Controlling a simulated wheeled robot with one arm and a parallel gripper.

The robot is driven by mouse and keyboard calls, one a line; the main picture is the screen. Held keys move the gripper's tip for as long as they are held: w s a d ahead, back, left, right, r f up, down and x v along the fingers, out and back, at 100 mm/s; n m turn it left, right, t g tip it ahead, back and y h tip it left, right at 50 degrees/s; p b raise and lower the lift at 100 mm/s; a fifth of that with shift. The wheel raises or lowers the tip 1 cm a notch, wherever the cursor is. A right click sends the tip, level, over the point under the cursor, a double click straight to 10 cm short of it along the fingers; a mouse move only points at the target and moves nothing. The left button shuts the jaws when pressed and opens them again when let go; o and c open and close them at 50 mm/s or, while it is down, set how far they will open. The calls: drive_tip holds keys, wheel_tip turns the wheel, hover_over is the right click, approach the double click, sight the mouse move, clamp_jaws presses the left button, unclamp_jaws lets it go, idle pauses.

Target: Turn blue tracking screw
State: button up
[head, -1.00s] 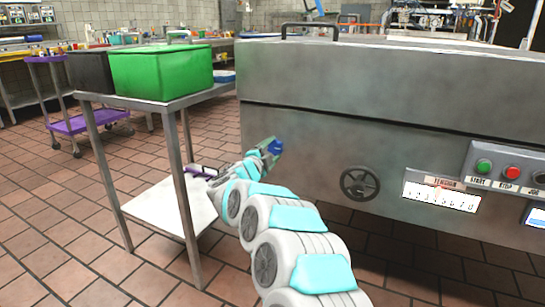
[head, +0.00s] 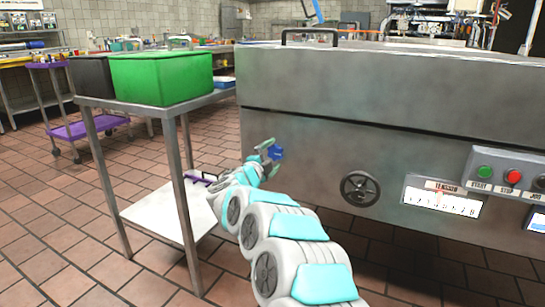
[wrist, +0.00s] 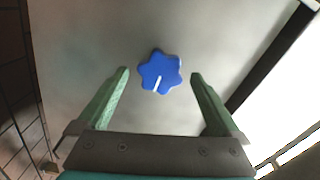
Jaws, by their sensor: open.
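The blue tracking screw (wrist: 160,71) is a star-shaped knob with a white line on its face, pointing toward the bottom of the wrist view. It sits on the machine's grey metal side. In the head view the blue screw (head: 275,152) shows at the left part of the machine's front. My gripper (wrist: 159,72) is open, with one green finger on each side of the screw; gaps show between the fingers and the knob. In the head view my gripper (head: 269,153) is at the screw. I cannot tell the exact depth between them.
A dark handwheel (head: 360,188) is right of the screw on the machine front (head: 330,150). A white tension scale (head: 441,200) and a button panel (head: 497,173) are farther right. A metal table (head: 170,107) with a green bin (head: 161,79) stands to the left.

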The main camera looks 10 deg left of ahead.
drive_tip(key=v, duration=0.7)
drive_tip(key=shift+s, duration=0.4)
drive_tip(key=shift+a, duration=0.1)
